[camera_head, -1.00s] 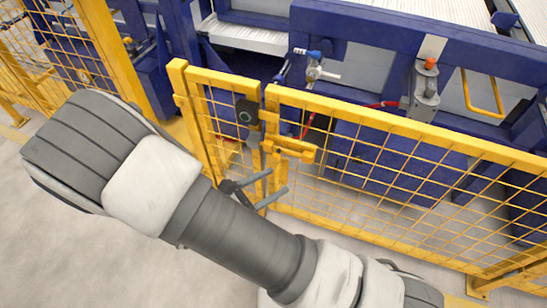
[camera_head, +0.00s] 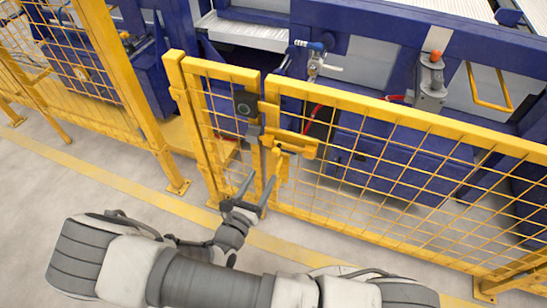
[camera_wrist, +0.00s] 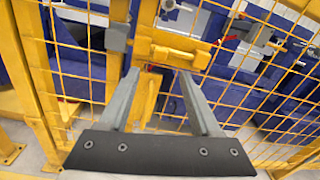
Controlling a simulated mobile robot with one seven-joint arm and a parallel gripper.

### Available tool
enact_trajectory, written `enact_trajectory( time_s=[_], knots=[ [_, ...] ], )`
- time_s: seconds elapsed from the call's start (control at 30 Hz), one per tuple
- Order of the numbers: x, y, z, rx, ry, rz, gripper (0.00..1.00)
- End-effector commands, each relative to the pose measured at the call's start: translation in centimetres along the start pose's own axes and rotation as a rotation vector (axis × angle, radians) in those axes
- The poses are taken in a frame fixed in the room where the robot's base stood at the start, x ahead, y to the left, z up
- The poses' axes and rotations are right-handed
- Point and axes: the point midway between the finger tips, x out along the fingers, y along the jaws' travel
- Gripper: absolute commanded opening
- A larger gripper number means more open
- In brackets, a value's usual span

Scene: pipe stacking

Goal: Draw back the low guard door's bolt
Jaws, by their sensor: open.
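The yellow bolt (camera_head: 290,141) sits across the upright where two low yellow mesh sections meet. A narrow mesh section (camera_head: 218,128), which seems to be the low guard door, stands left of it. In the wrist view the bolt (camera_wrist: 178,52) is just beyond the fingertips, with a yellow piece (camera_wrist: 148,98) extending down between the fingers. A grey block (camera_wrist: 117,36) is left of the bolt. My gripper (camera_head: 262,176) is open below the bolt, its fingers pointing up towards it. The wrist view shows its two grey fingers (camera_wrist: 160,74) spread and holding nothing. Contact cannot be told.
A black lock box (camera_head: 246,105) is on the frame above the bolt. A wide mesh fence (camera_head: 400,165) runs right, with blue machinery (camera_head: 375,165) behind it. A taller yellow fence (camera_head: 115,90) stands left. The grey floor (camera_head: 60,190) in front is clear.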

Motion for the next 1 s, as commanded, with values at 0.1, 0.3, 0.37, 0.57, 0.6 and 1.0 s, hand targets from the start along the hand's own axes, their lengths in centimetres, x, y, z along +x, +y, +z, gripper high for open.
enact_trajectory(
  time_s=[0.1,0.3,0.37,0.57,0.6,1.0],
  knots=[
    [2.7,-0.1,-0.2,0.0,-0.001,-0.004,0.65],
    [6.6,-0.1,-0.2,0.001,-0.001,-0.004,0.65],
    [7.5,0.0,-0.2,0.001,0.0,-0.002,0.65],
    [9.2,0.0,-0.1,0.0,0.001,-0.002,0.65],
    [9.3,0.0,0.0,0.0,0.001,-0.001,0.65],
    [9.4,0.0,0.0,0.0,0.0,-0.001,0.43]
  ],
)
